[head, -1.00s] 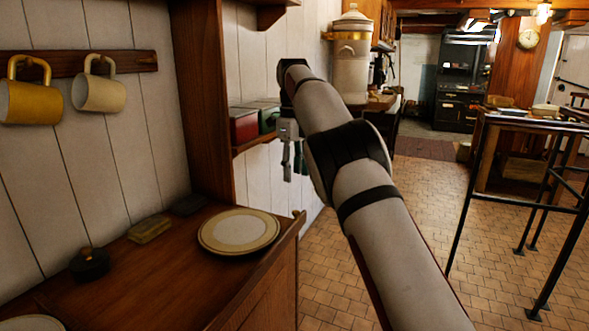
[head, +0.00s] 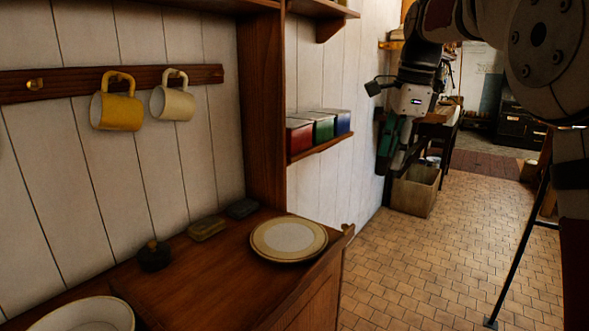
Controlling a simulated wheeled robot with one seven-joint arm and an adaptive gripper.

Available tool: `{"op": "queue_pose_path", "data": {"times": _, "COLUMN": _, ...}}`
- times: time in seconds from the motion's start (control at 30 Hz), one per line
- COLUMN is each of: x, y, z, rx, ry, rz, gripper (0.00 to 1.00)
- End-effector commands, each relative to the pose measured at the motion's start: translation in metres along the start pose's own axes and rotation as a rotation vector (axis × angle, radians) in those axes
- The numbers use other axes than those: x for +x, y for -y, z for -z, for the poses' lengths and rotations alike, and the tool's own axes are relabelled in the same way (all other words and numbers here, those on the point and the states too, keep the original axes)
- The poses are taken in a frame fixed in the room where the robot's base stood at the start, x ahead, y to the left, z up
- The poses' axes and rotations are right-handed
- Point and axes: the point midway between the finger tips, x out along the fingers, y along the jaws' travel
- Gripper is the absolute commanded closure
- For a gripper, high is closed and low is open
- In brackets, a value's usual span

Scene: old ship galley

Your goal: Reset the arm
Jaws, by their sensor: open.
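My gripper (head: 395,165) hangs from my arm at the upper right of the head view, fingers pointing down. It is open, and nothing shows between its fingers. It is over the tiled floor, to the right of the wooden counter and clear of it. My arm is folded up at the right edge of the view.
A plate (head: 289,238), a white bowl (head: 88,316), a dark round object (head: 155,256) and two small blocks (head: 207,228) are on the counter (head: 220,280). A yellow mug (head: 117,105) and a cream mug (head: 173,99) hang above. A bin (head: 415,191) stands on the open floor.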

Motion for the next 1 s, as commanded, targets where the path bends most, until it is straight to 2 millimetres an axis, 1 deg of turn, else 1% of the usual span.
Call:
{"op": "queue_pose_path", "data": {"times": 0.03, "x": -0.015, "y": -0.021, "z": 0.003, "rx": -0.075, "ry": 0.009, "rz": 0.014, "gripper": 0.59}}
{"op": "queue_pose_path", "data": {"times": 0.17, "x": -0.032, "y": -0.07, "z": 0.008, "rx": -0.291, "ry": 0.015, "rz": 0.046, "gripper": 0.59}}
{"op": "queue_pose_path", "data": {"times": 0.2, "x": -0.036, "y": -0.085, "z": 0.01, "rx": -0.359, "ry": 0.012, "rz": 0.056, "gripper": 0.59}}
{"op": "queue_pose_path", "data": {"times": 0.27, "x": -0.041, "y": -0.109, "z": 0.011, "rx": -0.464, "ry": 0.008, "rz": 0.072, "gripper": 0.59}}
{"op": "queue_pose_path", "data": {"times": 0.3, "x": -0.043, "y": -0.126, "z": 0.012, "rx": -0.534, "ry": 0.003, "rz": 0.081, "gripper": 0.59}}
{"op": "queue_pose_path", "data": {"times": 0.37, "x": -0.044, "y": -0.151, "z": 0.013, "rx": -0.642, "ry": -0.008, "rz": 0.095, "gripper": 0.59}}
{"op": "queue_pose_path", "data": {"times": 0.4, "x": -0.044, "y": -0.167, "z": 0.014, "rx": -0.713, "ry": -0.017, "rz": 0.103, "gripper": 0.59}}
{"op": "queue_pose_path", "data": {"times": 0.43, "x": -0.044, "y": -0.18, "z": 0.015, "rx": -0.768, "ry": -0.025, "rz": 0.11, "gripper": 0.59}}
{"op": "queue_pose_path", "data": {"times": 0.53, "x": -0.04, "y": -0.222, "z": 0.017, "rx": -0.951, "ry": -0.057, "rz": 0.127, "gripper": 0.59}}
{"op": "queue_pose_path", "data": {"times": 0.63, "x": -0.031, "y": -0.265, "z": 0.019, "rx": -1.137, "ry": -0.1, "rz": 0.14, "gripper": 0.59}}
{"op": "queue_pose_path", "data": {"times": 0.7, "x": -0.021, "y": -0.293, "z": 0.022, "rx": -1.264, "ry": -0.133, "rz": 0.143, "gripper": 0.59}}
{"op": "queue_pose_path", "data": {"times": 0.8, "x": -0.007, "y": -0.327, "z": 0.026, "rx": -1.428, "ry": -0.182, "rz": 0.142, "gripper": 0.59}}
{"op": "queue_pose_path", "data": {"times": 0.9, "x": 0.007, "y": -0.353, "z": 0.03, "rx": -1.555, "ry": -0.223, "rz": 0.133, "gripper": 0.59}}
{"op": "queue_pose_path", "data": {"times": 1.0, "x": 0.018, "y": -0.369, "z": 0.033, "rx": -1.638, "ry": -0.251, "rz": 0.124, "gripper": 0.59}}
